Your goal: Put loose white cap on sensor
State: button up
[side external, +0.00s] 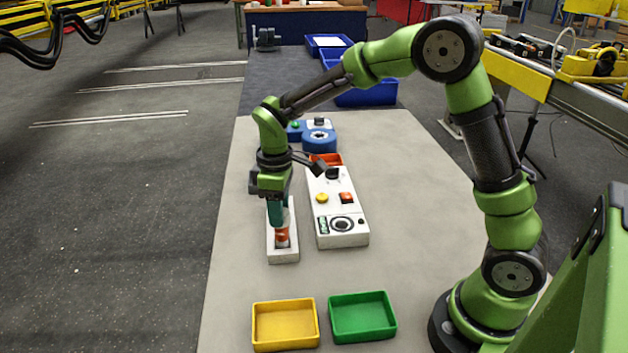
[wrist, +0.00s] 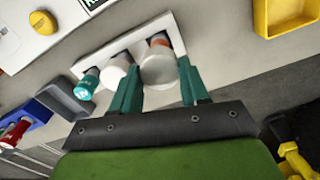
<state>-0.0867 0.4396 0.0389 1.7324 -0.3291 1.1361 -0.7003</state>
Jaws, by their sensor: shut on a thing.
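The pale round white cap (wrist: 159,69) is between my two teal fingertips (wrist: 160,85) in the wrist view. My gripper is shut on it. An orange-banded part, seemingly the sensor (side external: 281,236), stands at the near end of the white holder (side external: 283,256), just below my fingers in the side view. Its orange shows just past the cap in the wrist view (wrist: 158,41). I cannot tell whether the cap touches it. A smaller white cylinder (wrist: 113,73) and a teal-topped cylinder (wrist: 88,84) stand in the same holder.
A white control panel (side external: 337,208) with knobs and buttons lies right of the holder. A yellow tray (side external: 285,345) and a green tray (side external: 362,336) are at the front. The table left of the holder is clear.

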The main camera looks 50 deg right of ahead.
jog(key=shift+f, duration=0.7)
dwell(1.2)
jog(key=shift+f, duration=0.9)
jog(key=o, duration=1.1)
jog(key=shift+r, duration=3.55)
